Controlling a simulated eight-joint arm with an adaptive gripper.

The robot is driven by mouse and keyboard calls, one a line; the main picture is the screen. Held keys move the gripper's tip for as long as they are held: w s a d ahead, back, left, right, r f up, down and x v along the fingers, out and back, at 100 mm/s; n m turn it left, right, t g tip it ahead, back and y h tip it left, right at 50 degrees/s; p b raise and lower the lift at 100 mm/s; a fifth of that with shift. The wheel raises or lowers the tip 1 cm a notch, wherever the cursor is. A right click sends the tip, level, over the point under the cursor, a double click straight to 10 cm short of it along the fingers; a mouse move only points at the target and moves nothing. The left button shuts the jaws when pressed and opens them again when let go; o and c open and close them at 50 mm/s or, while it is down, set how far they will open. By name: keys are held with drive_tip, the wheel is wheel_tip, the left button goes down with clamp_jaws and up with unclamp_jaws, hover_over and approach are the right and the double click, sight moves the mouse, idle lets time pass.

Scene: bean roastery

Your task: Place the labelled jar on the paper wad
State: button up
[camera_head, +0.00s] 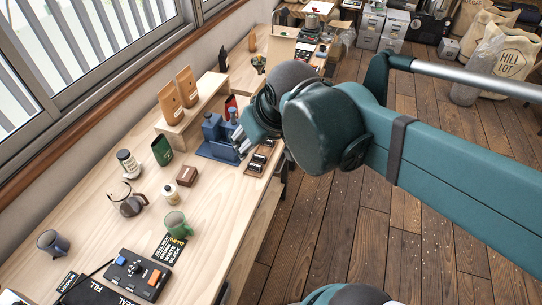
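A small white jar with a dark lid and a dark label (129,165) stands on the left part of the wooden bench, near the window side. A smaller jar with a pale top (169,193) stands to its right and nearer. I cannot make out a paper wad with certainty. My gripper (250,131) is at the bench's right edge, beside a blue device, well to the right of the labelled jar. My own arm hides much of it, so I cannot tell whether its fingers are open or shut.
The bench (125,240) also holds a green mug (177,224), a brown server (132,206), a dark green cup (162,150), a grey mug (53,242) and a control box (138,275). Kraft bags (170,103) stand on a riser. The bench is clear between server and grey mug.

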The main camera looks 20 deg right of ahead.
drive_tip(key=s+d+f+m, duration=0.1)
drive_tip(key=s+d+f, duration=0.1)
drive_tip(key=s, duration=0.3)
drive_tip(key=shift+f+m+t, duration=0.4)
drive_tip(key=shift+f, duration=0.1)
drive_tip(key=shift+d, duration=0.1)
wheel_tip(320, 180, down, 8)
drive_tip(key=b, duration=0.7)
drive_tip(key=shift+r, duration=0.25)
idle(0.6)
